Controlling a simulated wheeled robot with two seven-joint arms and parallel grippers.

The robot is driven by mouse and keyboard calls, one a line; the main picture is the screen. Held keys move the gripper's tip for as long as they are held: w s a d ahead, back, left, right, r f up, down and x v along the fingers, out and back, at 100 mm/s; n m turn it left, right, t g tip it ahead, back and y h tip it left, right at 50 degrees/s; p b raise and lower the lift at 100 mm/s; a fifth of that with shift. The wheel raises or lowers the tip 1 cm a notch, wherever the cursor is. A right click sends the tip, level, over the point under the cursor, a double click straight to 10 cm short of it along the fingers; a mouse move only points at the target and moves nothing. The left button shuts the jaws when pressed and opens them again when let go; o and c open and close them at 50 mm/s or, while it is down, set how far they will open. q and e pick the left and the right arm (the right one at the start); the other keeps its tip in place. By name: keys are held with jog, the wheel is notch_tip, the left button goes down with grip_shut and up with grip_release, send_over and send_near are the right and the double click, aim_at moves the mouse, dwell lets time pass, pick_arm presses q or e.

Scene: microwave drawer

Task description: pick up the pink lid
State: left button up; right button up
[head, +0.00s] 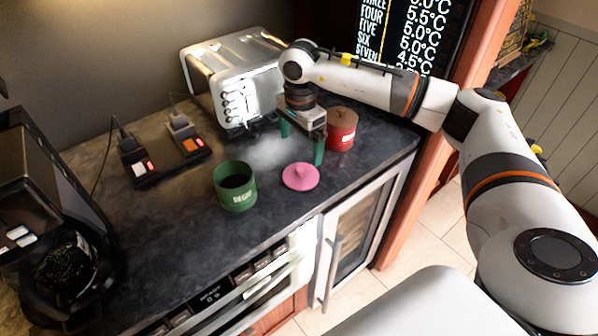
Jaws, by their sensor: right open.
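The pink lid (300,176) is a round disc with a small knob on top. It lies flat on the dark counter near its front edge. My right gripper (302,146) points down above and behind the lid, with its two green fingers spread apart and nothing between them. The right finger comes down close to the back right of the lid; whether it touches the counter is unclear. My left gripper is not in view.
A green canister (236,187) stands open left of the lid. A red canister (341,130) stands just behind and right of my gripper. A silver toaster (236,82) is behind. A socket strip (163,154) and coffee machine (50,215) are left. The dark counter (175,225) is clear at front left.

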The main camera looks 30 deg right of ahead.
aim_at(301, 168)
notch_tip(301, 168, down, 4)
jog(key=shift+f+p, duration=0.15)
jog(key=shift+p, duration=0.4)
jog(key=shift+f, duration=0.25)
notch_tip(301, 168, down, 4)
jog(key=shift+d+r+p, duration=0.1)
jog(key=shift+r+p, duration=0.05)
jog(key=shift+p, duration=1)
jog(key=shift+w+f, duration=0.1)
jog(key=shift+f, duration=0.4)
jog(key=c, duration=0.9)
jog(key=shift+o, duration=0.2)
jog(key=shift+r, duration=0.15)
